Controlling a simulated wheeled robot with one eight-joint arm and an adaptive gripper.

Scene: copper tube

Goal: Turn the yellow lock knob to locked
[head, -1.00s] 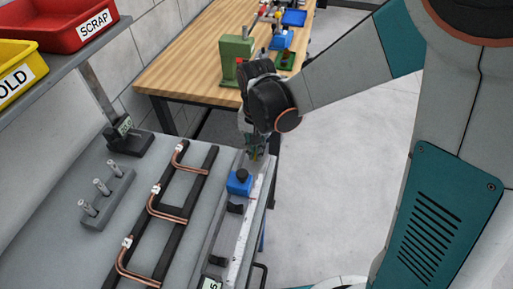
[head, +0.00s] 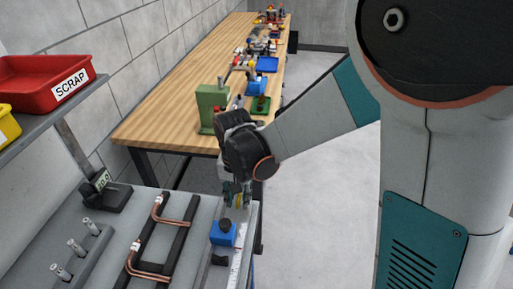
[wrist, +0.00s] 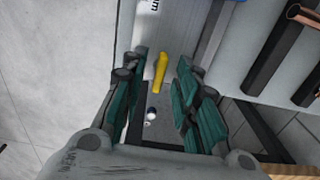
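The yellow lock knob (wrist: 160,72) is a narrow bar on a grey plate in the wrist view. It lies between the two fingers of my gripper (wrist: 159,95), lengthwise in the picture and slightly tilted. The fingers are open, with a visible gap on each side of the knob. In the head view my gripper (head: 237,194) points down at the far end of the grey bench, just beyond a blue block (head: 222,235) with a black knob on top. The lock knob is not clearly distinguishable there.
Bent copper tubes (head: 152,270) lie on dark rails left of the gripper. A grey block with several pegs (head: 76,246) stands further left. A red SCRAP bin (head: 45,85) sits on a shelf. A wooden table (head: 180,115) with a green device (head: 212,107) stands beyond. Floor at right is clear.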

